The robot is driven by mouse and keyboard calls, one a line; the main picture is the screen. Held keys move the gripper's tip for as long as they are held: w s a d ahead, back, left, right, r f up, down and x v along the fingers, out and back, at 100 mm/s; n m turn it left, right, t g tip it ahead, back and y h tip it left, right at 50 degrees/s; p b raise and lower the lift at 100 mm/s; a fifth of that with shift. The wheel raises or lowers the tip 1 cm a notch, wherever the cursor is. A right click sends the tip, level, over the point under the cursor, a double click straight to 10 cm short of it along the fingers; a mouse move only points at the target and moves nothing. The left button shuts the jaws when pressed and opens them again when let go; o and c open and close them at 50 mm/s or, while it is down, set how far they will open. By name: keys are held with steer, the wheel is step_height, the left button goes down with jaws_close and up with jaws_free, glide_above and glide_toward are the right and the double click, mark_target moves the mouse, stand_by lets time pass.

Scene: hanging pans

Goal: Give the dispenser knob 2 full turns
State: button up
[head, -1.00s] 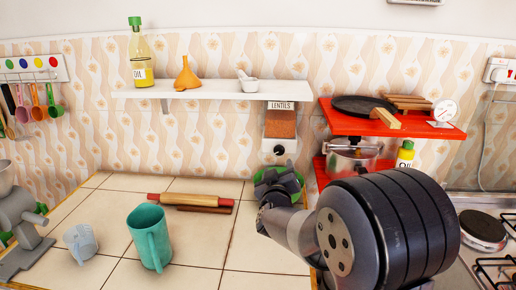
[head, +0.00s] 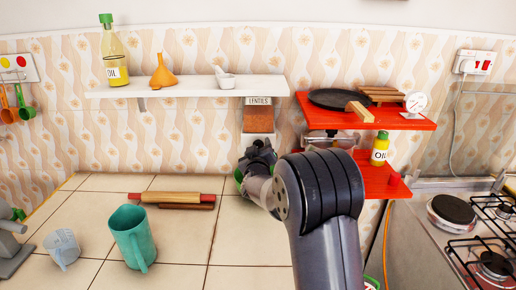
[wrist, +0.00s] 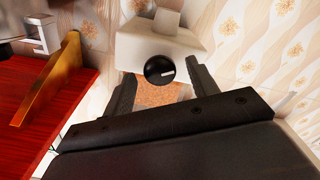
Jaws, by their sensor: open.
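The lentils dispenser (head: 257,121) hangs on the wall under the white shelf, with a label and brown lentils in its window. In the head view its knob is hidden behind my gripper (head: 257,152). In the wrist view the round black knob (wrist: 159,70), with a white mark, shows on the dispenser's pale lower body (wrist: 150,42). My gripper (wrist: 163,74) is open, its dark fingers on either side of the knob in that picture. The fingers appear to stop short of the knob, and I see no contact.
Right of the dispenser is a red two-tier shelf (head: 420,122) with a pan, whose wooden handle (wrist: 50,78) shows close by in the wrist view.

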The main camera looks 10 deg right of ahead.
steer(key=c, duration=1)
steer(key=shift+o, duration=0.2)
steer(key=shift+f+m+b, duration=0.1)
steer(key=shift+m+b, duration=0.3)
steer(key=shift+b, duration=0.05)
steer(key=m+b, duration=0.3)
steer(key=shift+f+m, duration=0.1)
steer(key=shift+m, duration=0.2)
steer(key=m+b, duration=0.3)
steer(key=m, duration=0.2)
steer(key=shift+m+b, duration=0.3)
steer(key=shift+b, duration=0.1)
steer(key=m+b, duration=0.3)
steer(key=m, duration=0.4)
steer(key=shift+d+b, duration=0.1)
steer(key=shift+b, duration=0.3)
steer(key=m+b, duration=0.2)
steer(key=m, duration=0.4)
steer(key=shift+m+b, duration=0.3)
steer(key=shift+b, duration=0.05)
